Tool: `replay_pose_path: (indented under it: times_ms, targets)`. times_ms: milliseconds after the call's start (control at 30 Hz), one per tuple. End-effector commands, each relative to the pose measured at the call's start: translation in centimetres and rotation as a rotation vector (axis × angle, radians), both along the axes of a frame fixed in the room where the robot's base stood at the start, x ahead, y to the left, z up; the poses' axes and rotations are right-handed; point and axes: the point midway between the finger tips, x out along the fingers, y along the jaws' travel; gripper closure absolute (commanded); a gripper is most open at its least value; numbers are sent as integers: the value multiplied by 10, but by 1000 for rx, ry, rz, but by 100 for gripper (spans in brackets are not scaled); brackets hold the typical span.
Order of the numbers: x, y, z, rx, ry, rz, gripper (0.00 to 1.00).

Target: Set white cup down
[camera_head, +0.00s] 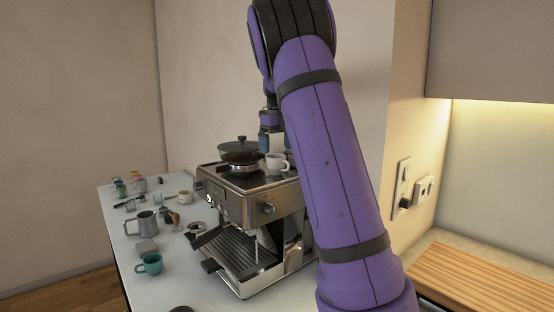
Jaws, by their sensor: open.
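A white cup (277,162) stands upright on the top of the silver espresso machine (262,185), near its right rear side. My gripper (276,147) is just above the cup and points down. Its fingers are open, with the cup's rim below or between them; I cannot tell whether they touch it. My purple arm hides part of the machine's right side and the area behind it.
A dark-lidded pot-like item (240,151) sits beside the cup on the machine. On the white counter (125,215) are a metal pitcher (145,224), a green cup (150,264) and several small items. A wooden board (480,275) lies at right.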

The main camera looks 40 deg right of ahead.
Motion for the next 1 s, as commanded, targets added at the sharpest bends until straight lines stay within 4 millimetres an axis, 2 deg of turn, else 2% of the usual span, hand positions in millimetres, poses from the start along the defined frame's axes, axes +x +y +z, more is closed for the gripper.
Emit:
replay_pose_path:
  times_ms: [100, 233, 467, 567, 667, 767, 1000]
  targets:
    - [1, 0, 24, -1, -3, 0, 7]
    - [1, 0, 44, -1, -2, -1, 7]
    - [-1, 1, 62, 2, -2, 9, 7]
    - [-9, 7, 65, 14, -18, 82, 7]
    - [-24, 21, 67, 32, -53, 249, 7]
    - [-45, 44, 67, 44, -102, 490, 7]
    - [-101, 109, 65, -3, -220, 1127, 7]
